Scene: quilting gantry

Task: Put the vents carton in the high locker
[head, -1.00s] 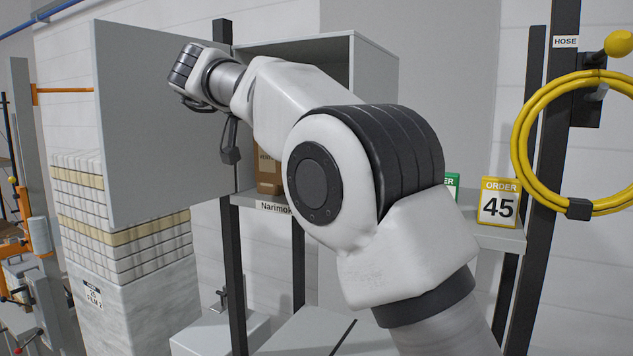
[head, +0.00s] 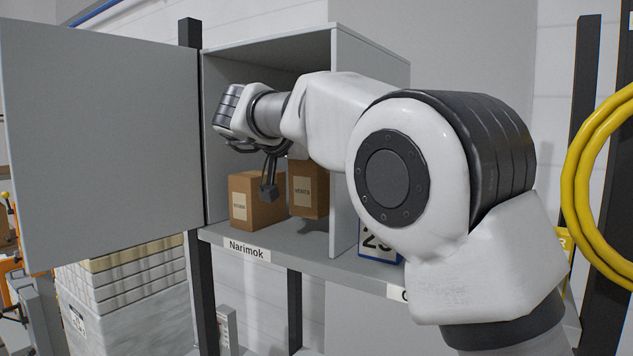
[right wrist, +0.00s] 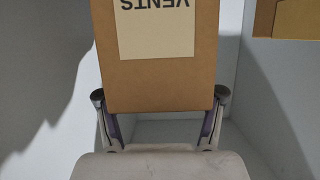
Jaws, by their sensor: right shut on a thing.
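The vents carton (head: 309,188) is brown with a pale label. The label reads VENTS upside down in the right wrist view, where the carton (right wrist: 158,80) fills the space between the fingers. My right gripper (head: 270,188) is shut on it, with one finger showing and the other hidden. The carton is within the opening of the high grey locker (head: 345,150), near its right wall. I cannot tell whether it touches the locker floor. The locker door (head: 100,140) stands open to the left. My left gripper is out of view.
Another brown carton (head: 243,205) stands in the locker, left of the held one; its label is too small to read. A Narimok tag (head: 247,250) is on the shelf edge.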

